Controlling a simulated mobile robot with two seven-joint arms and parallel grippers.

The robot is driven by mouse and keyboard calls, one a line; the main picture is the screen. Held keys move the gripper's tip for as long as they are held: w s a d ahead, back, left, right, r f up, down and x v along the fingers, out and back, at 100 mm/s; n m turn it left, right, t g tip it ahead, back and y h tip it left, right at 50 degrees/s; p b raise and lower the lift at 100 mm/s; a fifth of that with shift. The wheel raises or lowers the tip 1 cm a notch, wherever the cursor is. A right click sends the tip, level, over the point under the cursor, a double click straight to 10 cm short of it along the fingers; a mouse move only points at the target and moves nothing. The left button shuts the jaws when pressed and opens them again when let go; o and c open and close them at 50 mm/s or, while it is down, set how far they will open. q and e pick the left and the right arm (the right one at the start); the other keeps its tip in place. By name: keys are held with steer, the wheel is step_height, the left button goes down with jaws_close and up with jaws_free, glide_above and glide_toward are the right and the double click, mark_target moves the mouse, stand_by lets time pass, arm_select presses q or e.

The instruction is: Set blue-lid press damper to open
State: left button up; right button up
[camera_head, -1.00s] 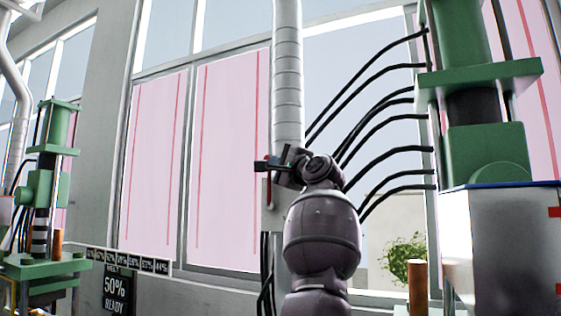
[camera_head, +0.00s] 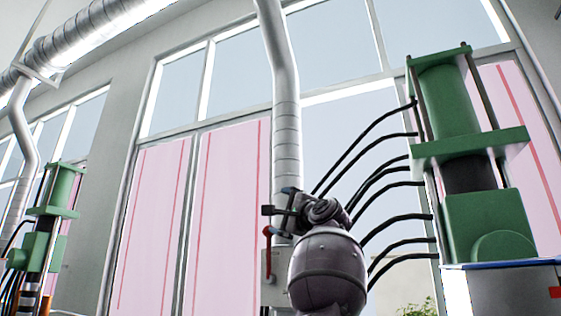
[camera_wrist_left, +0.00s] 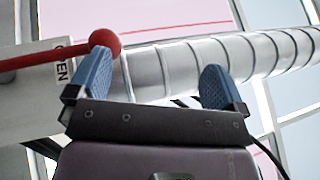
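The damper lever is red with a ball knob (camera_wrist_left: 105,40); in the head view the lever (camera_head: 267,243) stands upright at the vertical duct (camera_head: 286,120). In the left wrist view it lies along the duct, its knob beside the plate's label (camera_wrist_left: 62,66), which reads "OPEN" though partly covered. My left gripper (camera_head: 276,201) is just above the lever in the head view. In the wrist view its blue fingers (camera_wrist_left: 155,80) are spread with nothing between them; the knob is by the left finger, contact unclear. My right gripper is out of view.
A green press with a blue-edged cover (camera_head: 500,265) stands at the right, with several black hoses (camera_head: 385,150) running towards the duct. Another green press (camera_head: 45,225) stands at the far left. Pink-panelled windows (camera_head: 230,220) are behind.

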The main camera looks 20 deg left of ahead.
arm_select(q)
steer(key=shift+n+y, duration=0.3)
steer(key=r, duration=0.2)
steer(key=a+r, duration=0.1)
steer(key=r, duration=0.3)
steer(key=shift+s+a+p, duration=0.3)
steer(key=shift+s+a, duration=0.05)
jaws_close()
step_height(320, 180, up, 9)
steer(key=p, duration=0.4)
steer(key=shift+w+f, duration=0.2)
